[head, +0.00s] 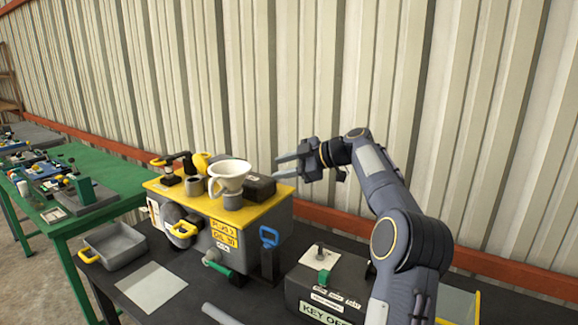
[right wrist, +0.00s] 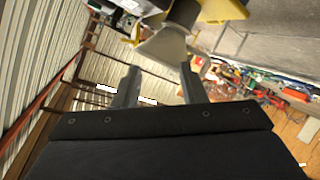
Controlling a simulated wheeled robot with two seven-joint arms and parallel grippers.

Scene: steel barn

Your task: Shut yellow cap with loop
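A grey box machine (head: 213,237) with a yellow top (head: 266,207) stands on the dark bench. A rounded yellow piece (head: 201,161), apparently the cap, shows behind the funnel, partly hidden; its loop and whether it is shut cannot be made out. A white funnel (head: 230,172) sits on a grey neck in front of it. My right gripper (head: 279,166) is open and empty, right of the funnel and above the machine's right end. In the right wrist view its fingers (right wrist: 160,80) are apart, with the funnel (right wrist: 163,46) beyond them. My left gripper is not in view.
A dark block (head: 260,187) lies between funnel and right gripper. A yellow-ringed black fitting (head: 160,163) stands at the top's left. A grey tray (head: 115,246) is left of the machine, a key box (head: 322,289) right. The corrugated wall (head: 300,90) is close behind.

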